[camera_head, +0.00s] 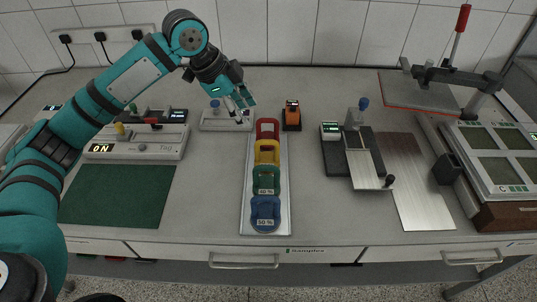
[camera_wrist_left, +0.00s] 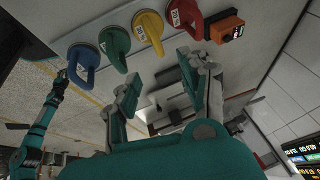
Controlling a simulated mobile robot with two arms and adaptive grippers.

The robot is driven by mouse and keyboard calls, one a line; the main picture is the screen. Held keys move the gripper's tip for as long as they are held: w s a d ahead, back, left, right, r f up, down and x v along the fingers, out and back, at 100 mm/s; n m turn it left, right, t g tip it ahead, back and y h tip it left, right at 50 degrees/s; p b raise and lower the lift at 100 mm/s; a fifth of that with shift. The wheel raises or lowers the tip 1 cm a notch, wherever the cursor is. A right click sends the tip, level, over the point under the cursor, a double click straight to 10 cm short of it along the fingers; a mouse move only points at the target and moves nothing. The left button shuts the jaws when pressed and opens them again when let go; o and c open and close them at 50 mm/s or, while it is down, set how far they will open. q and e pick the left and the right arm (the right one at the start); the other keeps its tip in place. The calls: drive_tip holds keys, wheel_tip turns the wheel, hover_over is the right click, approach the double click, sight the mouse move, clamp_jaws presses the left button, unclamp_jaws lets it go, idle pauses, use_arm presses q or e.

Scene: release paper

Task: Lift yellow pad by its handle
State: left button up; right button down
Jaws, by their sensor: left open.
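The yellow pad (camera_head: 267,152) with its raised handle sits in a row on a long pale tray (camera_head: 246,212), between the red pad (camera_head: 267,128) and the green pad (camera_head: 266,180). The blue pad (camera_head: 265,213) is at the near end. In the left wrist view, the yellow pad (camera_wrist_left: 149,30) shows beyond the finger tips, near the top. My left gripper (camera_head: 241,100) is open and empty, behind and to the left of the red pad. Its spread fingers fill the middle of the left wrist view (camera_wrist_left: 162,68). A teal arm (camera_wrist_left: 38,130), probably my right one, shows there; its finger state is unclear.
An orange device (camera_head: 292,115) stands right of the red pad. A small white device (camera_head: 222,119) is below my left gripper. A scale-like device (camera_head: 357,160) stands to the right, and a green mat (camera_head: 118,195) lies left. Bare bench separates the mat and tray.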

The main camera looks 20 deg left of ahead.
use_arm(q)
approach(266, 141)
drive_tip(key=f, duration=0.3)
drive_tip(key=w+d+f+p, duration=0.1)
drive_tip(key=f, duration=0.1)
drive_tip(key=shift+w+d+f, duration=0.1)
drive_tip(key=shift+w+d, duration=0.3)
drive_tip(key=shift+d+f+p, duration=0.15)
drive_tip(key=shift+f+p, duration=0.2)
drive_tip(key=p+x, duration=0.1)
drive_tip(key=x, duration=0.2)
drive_tip(key=shift+f, duration=0.35)
drive_tip(key=shift+w+d+f, duration=0.15)
drive_tip(key=shift+f, duration=0.15)
clamp_jaws()
use_arm(e)
drive_tip(key=r, duration=0.1)
drive_tip(key=s+r, duration=0.1)
drive_tip(key=shift+s+r, duration=0.2)
drive_tip(key=shift+r, duration=0.2)
use_arm(q)
drive_tip(key=shift+r, duration=0.15)
